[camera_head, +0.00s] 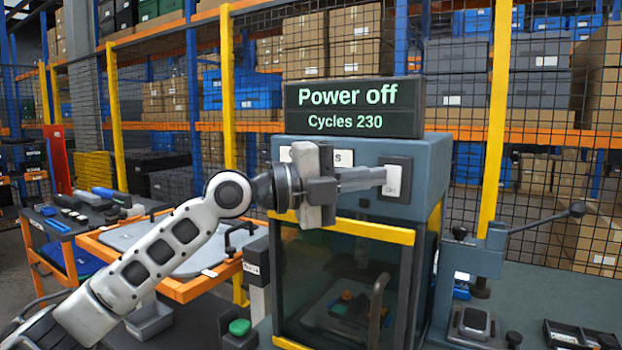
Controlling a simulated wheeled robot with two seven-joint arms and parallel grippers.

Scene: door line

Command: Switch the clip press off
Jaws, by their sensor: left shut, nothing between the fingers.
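The clip press (425,160) is a grey-blue cabinet with yellow bars and a dark clear front. Its sign (353,107) reads "Power off" and "Cycles 230". A white rocker switch (393,181) in a dark frame sits at the upper right of its front. My left gripper (382,176) is shut and empty, level with the switch, with its fingertips at the rocker's left side. I cannot tell whether they touch it. The gripper body hides part of the label on the press. My right gripper is not in view.
A green button (239,327) on a dark box stands left of the press. An orange-edged table (185,290) is further left. A lever press (482,270) and a small black tray (568,336) are on the bench at right. A mesh fence and shelves stand behind.

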